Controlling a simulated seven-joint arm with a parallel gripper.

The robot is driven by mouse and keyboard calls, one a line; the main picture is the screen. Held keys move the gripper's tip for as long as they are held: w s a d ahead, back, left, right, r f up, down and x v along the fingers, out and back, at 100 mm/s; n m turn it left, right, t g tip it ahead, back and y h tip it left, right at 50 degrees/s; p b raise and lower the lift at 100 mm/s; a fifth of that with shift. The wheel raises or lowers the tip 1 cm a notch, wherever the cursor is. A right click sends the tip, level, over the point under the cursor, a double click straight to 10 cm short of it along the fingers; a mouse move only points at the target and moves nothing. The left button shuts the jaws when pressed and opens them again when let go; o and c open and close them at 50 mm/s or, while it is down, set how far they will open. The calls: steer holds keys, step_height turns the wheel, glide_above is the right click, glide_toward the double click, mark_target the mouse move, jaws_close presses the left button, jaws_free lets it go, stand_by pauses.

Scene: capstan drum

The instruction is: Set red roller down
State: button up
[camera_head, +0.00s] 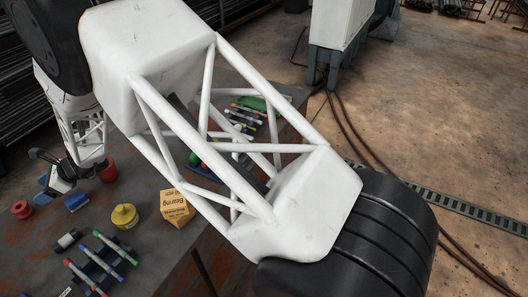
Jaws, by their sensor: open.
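My gripper (56,177) is at the left, small in the picture, low over the work table (190,255). It is open, and I see nothing held in it. A short red cylinder (107,170) stands just right of it, partly behind my arm's end. Another short red piece (22,209) with a dark hole in its top stands to the lower left, apart from the gripper. A thin roller with red ends (84,278) lies across a black rack (98,262) at the lower left. I cannot tell which red piece is the named roller.
Blue blocks (76,201) sit close below the gripper. A yellow round piece (124,216) and a cardboard bearing box (177,208) stand to the right. More coloured rollers (246,118) show through my arm's white frame, which hides much of the table.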

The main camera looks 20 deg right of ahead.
steer(key=s+d+r+n+h, duration=0.25)
steer(key=d+r, duration=0.45)
steer(key=d, duration=0.5)
steer(key=s+d+r+n+t+h, duration=0.15)
steer(key=d+r+n, duration=0.35)
steer(key=d, duration=0.6)
steer(key=s+d+r+n+g+h, duration=0.1)
steer(key=s+d+r+n, duration=0.1)
steer(key=d+r, duration=0.8)
steer(key=s+d+n+t+h, duration=0.1)
steer(key=s+d+n+h, duration=0.1)
steer(key=s+d, duration=0.6)
steer(key=s+d+r+n+t+h, duration=0.1)
steer(key=s+d+n+h, duration=0.1)
steer(key=s+d, duration=0.6)
steer(key=s+d+n+t+h, duration=0.2)
steer(key=s+d, duration=0.6)
steer(key=d, duration=1.1)
steer(key=shift+s+r+n+h, duration=0.3)
steer(key=shift+n+h, duration=0.05)
steer(key=shift+h, duration=0.85)
